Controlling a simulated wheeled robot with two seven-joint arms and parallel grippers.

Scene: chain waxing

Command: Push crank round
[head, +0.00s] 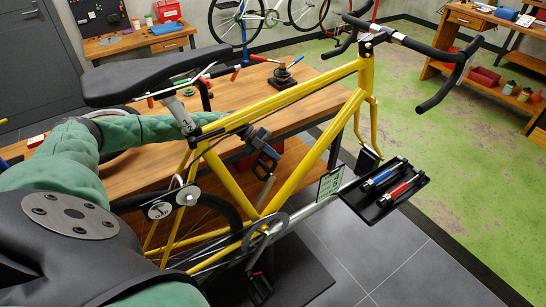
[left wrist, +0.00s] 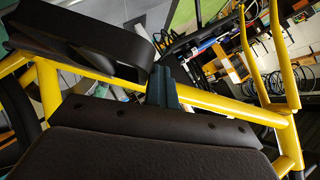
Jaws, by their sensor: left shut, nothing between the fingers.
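The yellow bicycle frame (head: 225,180) stands across the middle of the head view, with its chainring (head: 265,228) low on the near side. A silver crank arm (head: 266,190) appears to rise from there, partly hidden by frame tubes. A dark lower pedal (head: 258,285) hangs beneath. My left gripper (head: 268,160) reaches past the seat tube and is shut and empty, close to the crank's upper end; contact is unclear. In the left wrist view, its closed blue-grey fingers (left wrist: 165,86) are in front of a yellow tube (left wrist: 225,103). My right gripper is out of view.
The black saddle (head: 155,75) overhangs my left forearm. A black tray (head: 390,190) with blue and red-handled tools sits right of the frame. A wooden bench (head: 310,100) stands behind the bicycle. Grey floor tiles (head: 385,255) are clear at lower right.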

